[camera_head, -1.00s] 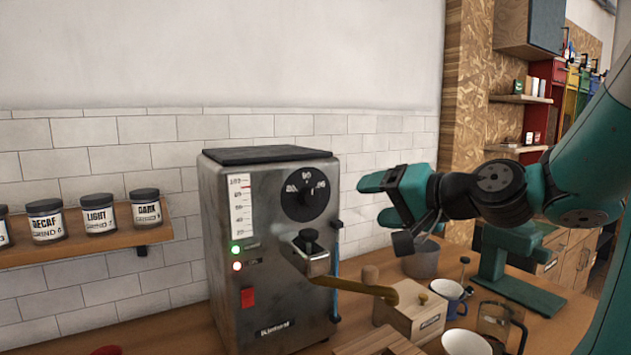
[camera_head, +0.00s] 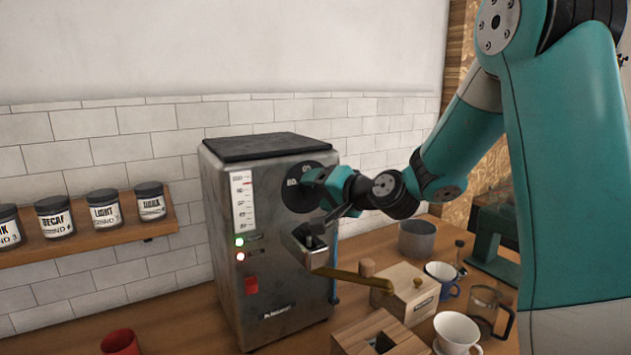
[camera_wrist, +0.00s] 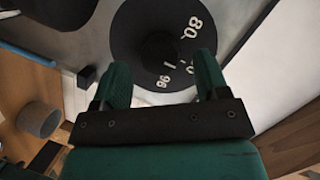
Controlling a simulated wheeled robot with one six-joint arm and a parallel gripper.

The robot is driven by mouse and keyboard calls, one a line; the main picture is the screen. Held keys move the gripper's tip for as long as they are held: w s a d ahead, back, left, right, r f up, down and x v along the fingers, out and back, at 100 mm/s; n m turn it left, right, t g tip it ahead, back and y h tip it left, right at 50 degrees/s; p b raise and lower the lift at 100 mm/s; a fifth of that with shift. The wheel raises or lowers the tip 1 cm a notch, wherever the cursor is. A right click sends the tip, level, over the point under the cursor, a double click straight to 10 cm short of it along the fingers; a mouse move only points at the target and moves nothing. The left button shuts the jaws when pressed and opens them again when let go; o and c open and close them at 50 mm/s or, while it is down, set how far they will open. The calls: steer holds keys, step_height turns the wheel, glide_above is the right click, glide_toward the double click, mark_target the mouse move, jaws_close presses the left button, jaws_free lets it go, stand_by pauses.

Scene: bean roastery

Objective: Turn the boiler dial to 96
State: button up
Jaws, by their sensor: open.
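The boiler (camera_head: 275,255) is a grey metal box with a black top on the counter. Its black round dial (camera_head: 294,194) is on the upper right of the front, partly hidden by my gripper (camera_head: 318,181). In the wrist view the dial (camera_wrist: 135,30) shows white 80 and 96, with another number partly hidden and a small white mark by the dark centre knob (camera_wrist: 158,48). My gripper (camera_wrist: 162,75) is open, its two green fingers reaching toward the dial on either side of the knob. I cannot tell whether they touch it.
Below the dial a lever with a brass-coloured handle (camera_head: 350,278) sticks out from the boiler, close under my wrist. A wooden box (camera_head: 408,292), a grey pot (camera_head: 417,240) and cups stand to the right. Labelled jars (camera_head: 105,209) line a shelf on the left.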

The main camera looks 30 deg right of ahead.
steer(key=shift+x, duration=0.85)
steer(key=c, duration=0.9)
